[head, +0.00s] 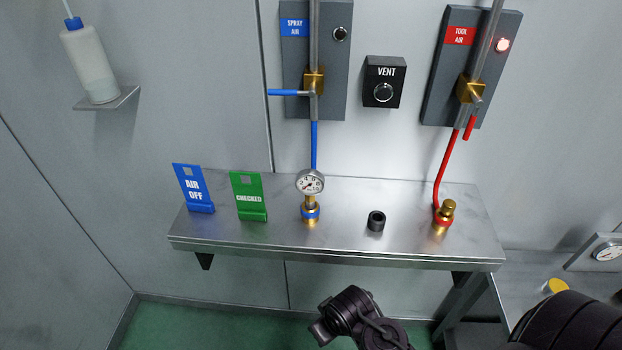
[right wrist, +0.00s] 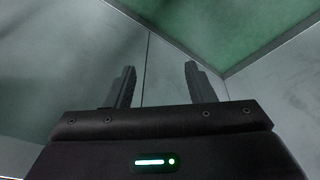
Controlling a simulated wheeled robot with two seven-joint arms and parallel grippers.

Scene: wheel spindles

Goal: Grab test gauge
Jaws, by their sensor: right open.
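A round white-faced gauge (head: 311,183) stands upright on a brass fitting with a blue ring, on the metal shelf, under a blue hose. A second dial gauge (head: 606,251) shows partly at the right edge, in a grey housing. No label shows which is the test gauge. My right gripper (right wrist: 160,82) is open and empty in the right wrist view, with grey wall panels and green floor beyond its fingers. Neither gauge shows in that view. My left gripper is not in view; black arm parts of mine show at the bottom of the head view.
Valve panels (head: 330,90) and a VENT box (head: 384,82) are on the wall above.

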